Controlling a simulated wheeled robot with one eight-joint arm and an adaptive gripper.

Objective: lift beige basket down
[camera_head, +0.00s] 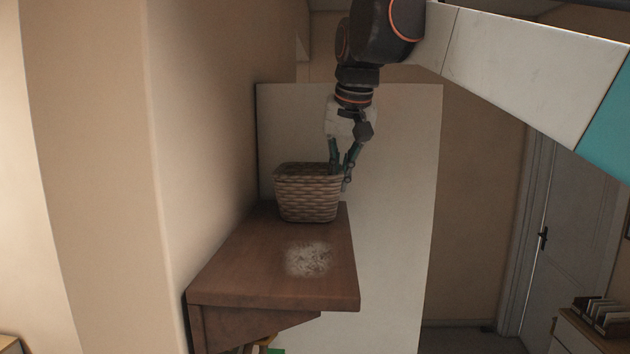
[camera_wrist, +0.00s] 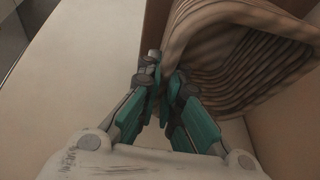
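The beige woven basket (camera_head: 307,197) stands upright on the brown wooden shelf (camera_head: 240,275), toward its far end. My gripper (camera_head: 343,172) reaches down from above to the basket's right rim, with its fingers on either side of the wall. In the wrist view, the green-and-grey fingertips (camera_wrist: 163,75) are close together with the edge of the basket (camera_wrist: 230,60) between them. The gripper looks shut on that rim. The exact contact is partly hidden by the fingers. The basket's inside is mostly out of sight in the head view.
A wall (camera_head: 210,120) runs close along the shelf's left side. A pale panel (camera_head: 395,200) stands behind the shelf. A pale, rough patch (camera_head: 309,259) marks the shelf's near part, which is otherwise bare. A door (camera_head: 570,240) and a cabinet with a rack (camera_head: 603,314) are at the right.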

